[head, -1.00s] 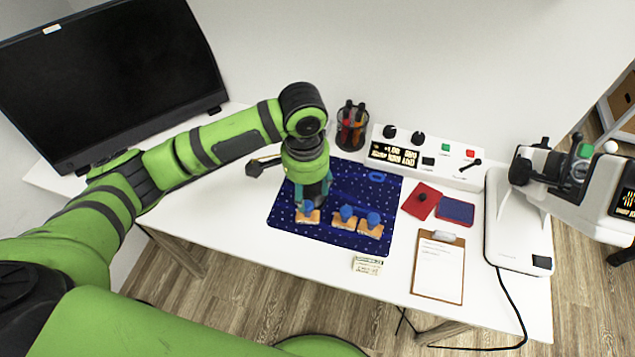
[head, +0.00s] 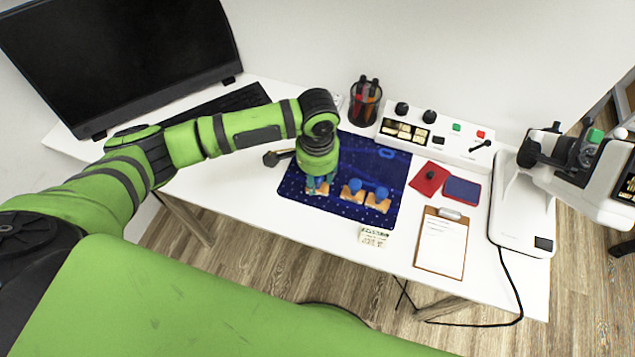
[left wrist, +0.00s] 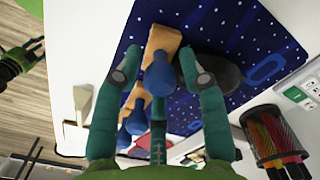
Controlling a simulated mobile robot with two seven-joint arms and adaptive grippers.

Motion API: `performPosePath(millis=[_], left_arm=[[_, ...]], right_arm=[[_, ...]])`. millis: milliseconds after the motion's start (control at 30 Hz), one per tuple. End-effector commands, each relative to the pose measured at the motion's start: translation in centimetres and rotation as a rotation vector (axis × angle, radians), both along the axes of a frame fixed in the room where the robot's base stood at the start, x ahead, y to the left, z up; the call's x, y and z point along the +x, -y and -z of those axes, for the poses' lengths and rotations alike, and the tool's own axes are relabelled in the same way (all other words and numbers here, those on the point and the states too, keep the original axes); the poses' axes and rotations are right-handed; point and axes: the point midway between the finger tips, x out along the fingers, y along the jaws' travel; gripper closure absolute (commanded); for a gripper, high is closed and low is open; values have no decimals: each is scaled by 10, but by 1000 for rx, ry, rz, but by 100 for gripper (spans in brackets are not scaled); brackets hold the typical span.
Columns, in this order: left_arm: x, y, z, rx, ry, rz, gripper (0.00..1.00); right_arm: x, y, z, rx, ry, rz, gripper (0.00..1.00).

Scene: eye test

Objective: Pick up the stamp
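Three stamps with wooden blocks and blue knobs stand in a row on a dark blue starry mat (head: 365,150). My left gripper (head: 318,183) is low over the leftmost stamp and partly hides it in the head view. In the left wrist view the left gripper (left wrist: 158,60) is open, with its fingers on either side of that stamp's blue knob (left wrist: 158,75). A gap shows at each side of the knob. The middle stamp (head: 352,192) and the right stamp (head: 378,201) are free. My right gripper (left wrist: 22,60) seems to show at the wrist view's left edge; its opening is unclear.
A pen cup (head: 365,103) and a white control box (head: 437,136) stand behind the mat. Red (head: 430,179) and blue (head: 462,190) pads, a clipboard (head: 441,243) and a white machine (head: 522,205) are to the right. A small printed card (head: 373,237) lies in front.

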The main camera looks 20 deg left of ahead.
Motion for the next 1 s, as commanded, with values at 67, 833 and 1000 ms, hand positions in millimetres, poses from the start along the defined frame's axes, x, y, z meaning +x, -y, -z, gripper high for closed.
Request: performPosePath(millis=[67, 833, 1000], left_arm=[[0, 0, 0, 0, 0, 0, 100], [-1, 5, -45, -5, 3, 4, 100], [-17, 40, -65, -7, 3, 7, 100]], right_arm=[[-5, 1, 0, -2, -9, 0, 59], [-16, 2, 8, -4, -27, 3, 59], [-14, 2, 11, -4, -24, 2, 59]])
